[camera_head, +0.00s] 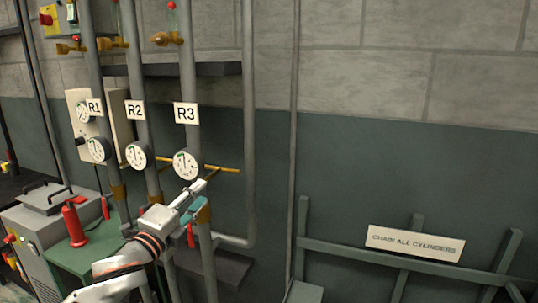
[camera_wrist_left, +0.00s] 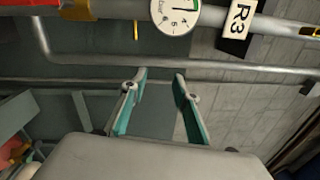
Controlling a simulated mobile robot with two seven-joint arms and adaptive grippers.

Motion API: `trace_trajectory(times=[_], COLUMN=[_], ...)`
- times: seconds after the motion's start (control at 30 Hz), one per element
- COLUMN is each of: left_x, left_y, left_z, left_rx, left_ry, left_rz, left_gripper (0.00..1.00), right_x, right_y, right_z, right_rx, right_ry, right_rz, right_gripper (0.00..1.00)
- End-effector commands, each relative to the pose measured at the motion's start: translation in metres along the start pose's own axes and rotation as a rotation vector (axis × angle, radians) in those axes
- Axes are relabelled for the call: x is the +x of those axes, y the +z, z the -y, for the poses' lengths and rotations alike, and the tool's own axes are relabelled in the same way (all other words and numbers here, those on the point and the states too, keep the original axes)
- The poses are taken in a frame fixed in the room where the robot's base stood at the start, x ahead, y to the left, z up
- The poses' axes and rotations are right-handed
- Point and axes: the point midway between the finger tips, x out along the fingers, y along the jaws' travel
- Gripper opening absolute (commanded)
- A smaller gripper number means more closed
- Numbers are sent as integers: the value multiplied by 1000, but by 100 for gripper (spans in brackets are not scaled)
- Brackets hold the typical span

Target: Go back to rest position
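My left gripper (camera_head: 195,198) is raised in front of the R3 pipe, just below the R3 gauge (camera_head: 187,164) in the head view. In the left wrist view its two fingers (camera_wrist_left: 160,95) stand apart with nothing between them. The R3 gauge (camera_wrist_left: 175,14) and the R3 label (camera_wrist_left: 238,22) show beyond the fingertips in that view. My right gripper is not in either view.
Pipes labelled R1 (camera_head: 95,107) and R2 (camera_head: 135,110) stand left of R3. A red cylinder (camera_head: 74,224) stands on a green table (camera_head: 80,258). A green rack with a sign (camera_head: 414,243) is at the right. The wall between is bare.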

Motion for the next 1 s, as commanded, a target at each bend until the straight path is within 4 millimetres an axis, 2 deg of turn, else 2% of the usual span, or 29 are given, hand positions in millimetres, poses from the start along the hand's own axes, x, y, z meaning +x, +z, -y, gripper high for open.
trace_trajectory(times=[0.03, 0.1, 0.27, 0.37, 0.47, 0.6, 0.7, 0.8, 0.9, 1.0], left_x=[-10, -25, -70, -105, -147, -214, -264, -308, -338, -355], left_y=[-10, -22, -49, -65, -82, -104, -119, -130, -138, -142], left_z=[-36, -76, -164, -216, -264, -325, -360, -385, -400, -407], left_rx=[-98, -231, -532, -714, -892, -1132, -1282, -1396, -1471, -1510], left_ry=[44, 94, 208, 278, 344, 429, 478, 511, 530, 539], left_rz=[-4, -3, 31, 76, 136, 251, 344, 430, 494, 529], left_gripper=[30, 30, 30, 30, 30, 30, 30, 30, 30, 30], right_x=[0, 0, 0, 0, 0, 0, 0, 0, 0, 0], right_y=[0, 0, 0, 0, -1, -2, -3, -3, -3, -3], right_z=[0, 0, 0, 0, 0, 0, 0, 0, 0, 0], right_rx=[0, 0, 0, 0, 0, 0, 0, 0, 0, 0], right_ry=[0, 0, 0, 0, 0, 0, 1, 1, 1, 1], right_rz=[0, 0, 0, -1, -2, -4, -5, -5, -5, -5], right_gripper=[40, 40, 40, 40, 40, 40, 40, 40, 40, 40])
